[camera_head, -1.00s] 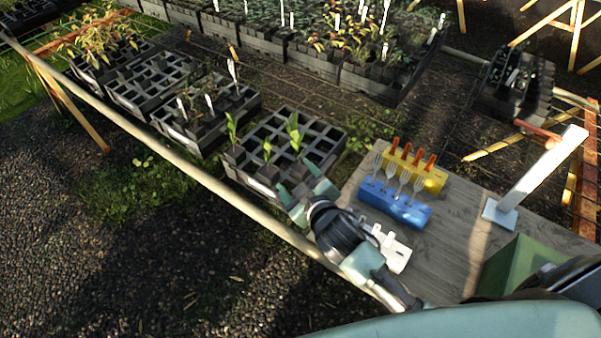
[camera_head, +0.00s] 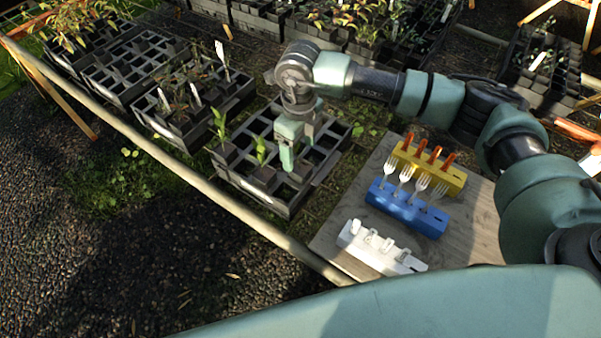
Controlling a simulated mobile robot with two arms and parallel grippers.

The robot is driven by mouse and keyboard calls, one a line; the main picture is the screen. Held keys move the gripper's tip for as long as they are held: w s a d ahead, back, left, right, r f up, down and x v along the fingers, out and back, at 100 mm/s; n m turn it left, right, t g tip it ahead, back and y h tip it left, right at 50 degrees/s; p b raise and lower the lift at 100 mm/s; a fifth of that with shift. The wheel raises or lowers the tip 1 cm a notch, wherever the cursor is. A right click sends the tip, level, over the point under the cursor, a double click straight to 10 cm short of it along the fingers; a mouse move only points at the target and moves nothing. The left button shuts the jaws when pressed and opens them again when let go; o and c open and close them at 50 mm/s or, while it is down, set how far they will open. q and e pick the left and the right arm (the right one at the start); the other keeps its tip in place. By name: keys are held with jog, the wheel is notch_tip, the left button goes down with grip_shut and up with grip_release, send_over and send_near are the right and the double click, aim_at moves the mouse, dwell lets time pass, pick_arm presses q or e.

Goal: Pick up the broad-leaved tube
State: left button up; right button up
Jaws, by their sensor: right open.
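A black cell tray (camera_head: 265,205) stands beyond the pale rail. Green seedlings in tubes show in it: one (camera_head: 219,124) at the left corner and one (camera_head: 260,151) near the middle. I cannot tell for sure which tube is the broad-leaved one. My right gripper (camera_head: 298,148) points down over the right part of this tray, open, its fingers apart. It covers the spot of a third seedling, which I cannot make out now. Whether anything stands between the fingers is hidden. My left gripper is not in view.
A wooden board (camera_head: 340,240) at the right bears a yellow block (camera_head: 452,178) with orange handles, a blue block (camera_head: 405,212) with forks and a white label holder (camera_head: 375,250). More trays stand left and behind. A pale rail (camera_head: 200,180) runs in front.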

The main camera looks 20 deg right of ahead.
aim_at(300, 166)
jog(key=shift+d+f, duration=0.2)
jog(key=shift+f, duration=0.15)
notch_tip(300, 166, down, 6)
jog(key=shift+s+r+p, duration=0.1)
jog(key=shift+r+p, duration=0.1)
jog(key=shift+p, duration=1.05)
jog(key=shift+f, duration=0.5)
grip_shut()
